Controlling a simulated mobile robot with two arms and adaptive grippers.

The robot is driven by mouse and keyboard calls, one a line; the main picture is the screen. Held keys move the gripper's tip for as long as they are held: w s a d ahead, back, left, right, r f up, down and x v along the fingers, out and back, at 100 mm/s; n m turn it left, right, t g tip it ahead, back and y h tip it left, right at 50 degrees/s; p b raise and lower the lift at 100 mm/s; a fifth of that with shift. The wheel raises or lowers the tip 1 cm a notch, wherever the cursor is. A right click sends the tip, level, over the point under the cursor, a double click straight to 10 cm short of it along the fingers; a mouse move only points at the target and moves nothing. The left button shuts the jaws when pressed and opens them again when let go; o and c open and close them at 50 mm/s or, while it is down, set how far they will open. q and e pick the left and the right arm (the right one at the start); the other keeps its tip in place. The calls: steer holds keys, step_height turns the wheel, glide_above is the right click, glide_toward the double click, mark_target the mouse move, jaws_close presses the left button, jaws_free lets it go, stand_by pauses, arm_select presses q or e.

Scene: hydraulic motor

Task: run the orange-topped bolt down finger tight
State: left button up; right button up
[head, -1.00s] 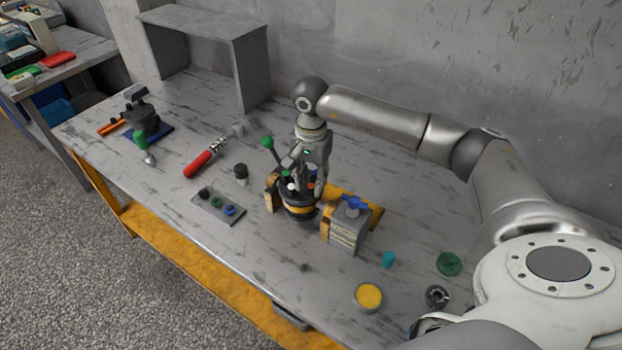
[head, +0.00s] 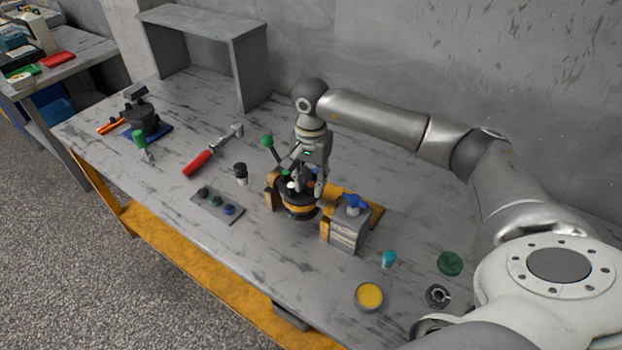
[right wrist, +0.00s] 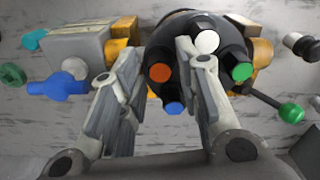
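The motor (head: 298,211), dark with a yellow band, stands on the bench and carries several colour-topped bolts. In the right wrist view the orange-topped bolt (right wrist: 160,73) lies between the two fingers of my right gripper (right wrist: 158,55), with gaps showing beside it. The gripper is open over the motor and points down. White (right wrist: 207,41), green (right wrist: 242,71) and blue (right wrist: 174,107) tops surround the orange one. In the head view the right gripper (head: 308,186) partly hides the bolts. I cannot tell how deep the orange-topped bolt sits. My left gripper is not in view.
A grey block with a blue handle (head: 355,203) stands close right of the motor. A lever with a green knob (head: 267,141) rises at its left. A plate (head: 201,209) with small caps and a red-handled tool (head: 198,163) lie further left.

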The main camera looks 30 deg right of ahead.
steer(key=shift+f+b, duration=0.3)
steer(key=shift+f, duration=0.1)
steer(key=shift+r, duration=0.25)
steer(key=c, duration=0.6)
steer(key=m, duration=0.4)
stand_by(0.5)
